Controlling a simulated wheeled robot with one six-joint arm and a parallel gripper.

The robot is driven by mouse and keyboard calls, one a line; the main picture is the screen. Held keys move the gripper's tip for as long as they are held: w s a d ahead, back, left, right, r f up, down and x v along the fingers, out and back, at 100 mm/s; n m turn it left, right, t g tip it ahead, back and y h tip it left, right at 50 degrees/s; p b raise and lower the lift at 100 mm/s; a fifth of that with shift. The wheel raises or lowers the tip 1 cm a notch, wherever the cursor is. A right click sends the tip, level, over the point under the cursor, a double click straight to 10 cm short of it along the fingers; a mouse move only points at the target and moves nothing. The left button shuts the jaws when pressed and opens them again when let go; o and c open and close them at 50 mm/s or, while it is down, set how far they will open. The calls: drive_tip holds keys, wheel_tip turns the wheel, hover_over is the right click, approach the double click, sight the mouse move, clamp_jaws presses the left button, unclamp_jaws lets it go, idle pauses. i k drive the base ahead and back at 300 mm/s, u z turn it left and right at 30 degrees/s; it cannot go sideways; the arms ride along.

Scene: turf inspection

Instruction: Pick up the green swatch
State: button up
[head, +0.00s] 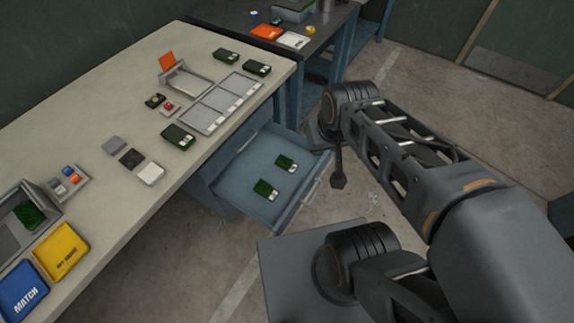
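Several dark green swatches with pale labels are in view. One green swatch (178,137) lies on the bench beside the grey slotted tray, and two more (226,55) (257,68) lie near the bench's far corner. Two others (286,163) (266,190) lie in the open blue drawer (233,193). A textured green piece (28,214) is in a grey box at the left. My gripper (338,183) hangs down beyond the drawer's right side, apart from all of them. It is small and dark, so its finger opening cannot be made out.
The bench holds the slotted tray (220,104), an orange card on a stand (170,66), grey, black and white squares, and yellow (61,251) and blue (24,291) trays. A dark table (259,16) stands behind. The drawer juts out toward my arm. Floor at right is clear.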

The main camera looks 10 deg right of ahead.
sight(285, 163)
drive_tip(key=z, duration=1.05)
drive_tip(key=i, duration=0.35)
drive_tip(key=u, duration=1.8)
